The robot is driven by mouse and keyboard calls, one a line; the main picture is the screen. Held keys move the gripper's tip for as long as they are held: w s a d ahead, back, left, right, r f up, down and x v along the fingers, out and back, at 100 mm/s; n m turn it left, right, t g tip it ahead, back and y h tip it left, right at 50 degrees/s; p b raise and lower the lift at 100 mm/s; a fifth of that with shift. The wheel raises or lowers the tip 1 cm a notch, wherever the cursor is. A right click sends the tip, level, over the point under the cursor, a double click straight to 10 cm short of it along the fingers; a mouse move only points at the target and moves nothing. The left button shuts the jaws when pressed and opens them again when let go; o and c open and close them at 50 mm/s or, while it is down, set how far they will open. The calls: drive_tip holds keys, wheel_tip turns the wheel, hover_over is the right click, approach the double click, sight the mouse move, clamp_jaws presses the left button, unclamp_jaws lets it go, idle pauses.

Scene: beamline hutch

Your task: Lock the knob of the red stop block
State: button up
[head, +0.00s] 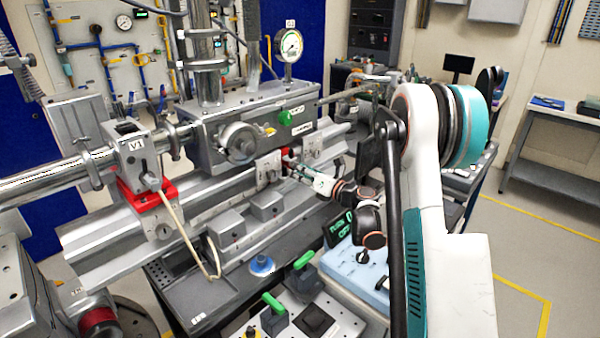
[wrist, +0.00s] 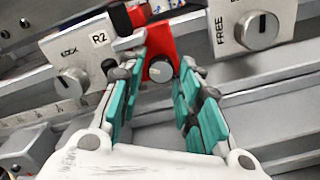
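The red stop block (wrist: 160,43) is at the top middle of the wrist view, between two pale plates. Its small round grey knob (wrist: 160,70) has a dark rim and faces me. My gripper (wrist: 160,75) is open, with one teal-padded finger on each side of the knob. I see a gap on both sides of the knob and cannot tell how far the fingertips reach in depth. In the head view only a little red of the block (head: 286,155) shows on the rail, with my gripper (head: 296,170) reaching it from the right.
A plate with a FREE-marked knob (wrist: 257,30) is right. Another red block (head: 150,197) sits under the V1 unit (head: 138,158). Grey boxes (head: 227,227) stand before the rail.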

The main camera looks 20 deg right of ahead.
drive_tip(key=v, duration=1.2)
drive_tip(key=shift+a, duration=0.1)
